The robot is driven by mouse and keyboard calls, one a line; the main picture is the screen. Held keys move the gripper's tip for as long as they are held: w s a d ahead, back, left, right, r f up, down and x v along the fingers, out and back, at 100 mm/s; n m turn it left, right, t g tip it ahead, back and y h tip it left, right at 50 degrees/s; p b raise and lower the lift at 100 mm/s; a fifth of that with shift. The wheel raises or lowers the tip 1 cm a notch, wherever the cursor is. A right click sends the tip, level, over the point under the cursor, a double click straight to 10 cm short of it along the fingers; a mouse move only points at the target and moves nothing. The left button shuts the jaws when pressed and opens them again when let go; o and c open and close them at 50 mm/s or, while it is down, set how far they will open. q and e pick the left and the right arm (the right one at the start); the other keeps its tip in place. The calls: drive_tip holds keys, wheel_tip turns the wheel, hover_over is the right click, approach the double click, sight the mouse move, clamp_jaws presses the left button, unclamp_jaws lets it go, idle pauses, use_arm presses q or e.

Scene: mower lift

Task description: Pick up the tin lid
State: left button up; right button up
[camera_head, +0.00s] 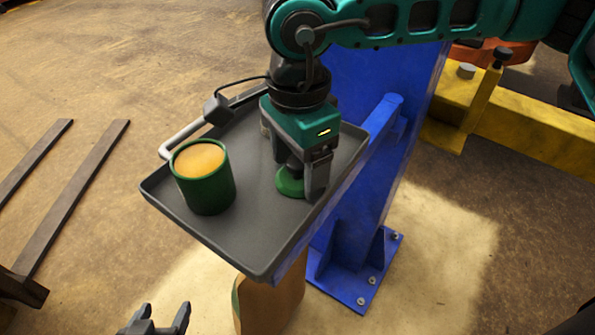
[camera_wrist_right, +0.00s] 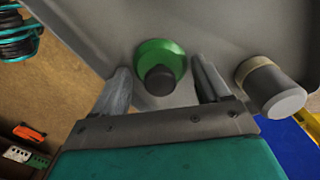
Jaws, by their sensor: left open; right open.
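The tin lid (camera_head: 288,186) is a green disc with a dark knob, lying on the grey tray (camera_head: 262,262). In the right wrist view the lid (camera_wrist_right: 172,48) sits between my open fingers. My right gripper (camera_head: 298,170) points down over the lid, with its fingers on either side of the knob and partly hiding it. I cannot tell whether a finger touches it. The open green tin (camera_head: 208,194) with orange-tan contents stands upright on the tray, left of the lid. My left gripper (camera_head: 165,316) is open and empty at the bottom edge, below the tray.
The tray has a raised rim and a pale handle (camera_head: 183,138) at its left. It is beside a blue post (camera_head: 345,240) bolted to the floor. A yellow beam (camera_head: 540,140) lies right, dark metal bars (camera_head: 75,200) left. A grey cylinder (camera_wrist_right: 272,90) shows right of my fingers.

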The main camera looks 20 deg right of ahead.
drive_tip(key=shift+c, duration=0.2)
drive_tip(key=c, duration=0.8)
drive_tip(key=shift+r, duration=0.15)
